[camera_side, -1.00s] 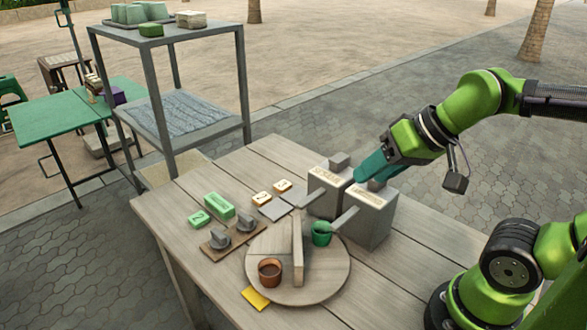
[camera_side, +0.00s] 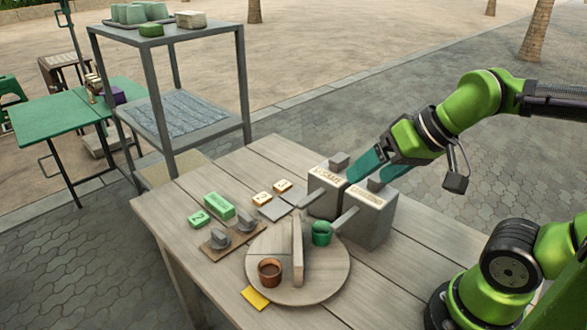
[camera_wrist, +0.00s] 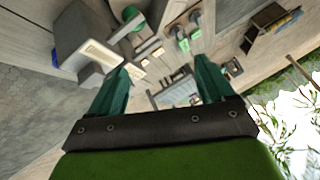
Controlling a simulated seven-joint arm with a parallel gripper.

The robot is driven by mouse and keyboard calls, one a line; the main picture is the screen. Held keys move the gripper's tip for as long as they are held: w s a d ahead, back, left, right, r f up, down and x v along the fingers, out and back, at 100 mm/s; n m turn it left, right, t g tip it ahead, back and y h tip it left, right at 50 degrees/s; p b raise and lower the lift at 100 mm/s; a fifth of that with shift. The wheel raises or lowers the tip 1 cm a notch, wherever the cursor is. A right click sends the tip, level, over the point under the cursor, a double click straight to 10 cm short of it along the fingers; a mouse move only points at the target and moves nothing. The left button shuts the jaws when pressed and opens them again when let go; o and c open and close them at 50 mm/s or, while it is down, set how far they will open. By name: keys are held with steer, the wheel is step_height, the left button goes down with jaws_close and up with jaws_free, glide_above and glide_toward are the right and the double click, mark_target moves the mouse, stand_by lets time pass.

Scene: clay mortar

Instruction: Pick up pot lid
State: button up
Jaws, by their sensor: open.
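Two grey box-shaped pots stand side by side at the table's far right edge: a left pot (camera_side: 321,200) and a right pot (camera_side: 366,225). Each has a pale label on top, too small to read surely. A grey block like a lid knob (camera_side: 339,161) tops the left pot; a similar knob (camera_side: 376,184) on the right pot is partly hidden by my fingers. I cannot tell which lid is meant. My gripper (camera_side: 367,179) is open and empty, its teal fingers over the pots' back side. Its fingers (camera_wrist: 163,66) show apart in the wrist view.
A round board (camera_side: 337,281) in front holds a brown cup (camera_side: 270,271), a green cup (camera_side: 321,233) and an upright slab (camera_side: 298,256). Green blocks (camera_side: 218,206) lie left. A metal shelf (camera_side: 243,85) stands behind the table.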

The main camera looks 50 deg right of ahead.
steer(key=n+g+h, duration=0.2)
steer(key=n+g, duration=0.2)
glide_toward(245, 216)
steer(key=x, duration=0.4)
steer(key=shift+d+f, duration=0.15)
steer(key=shift+f, duration=0.1)
steer(key=shift+x, duration=2.8)
steer(key=c, duration=1.1)
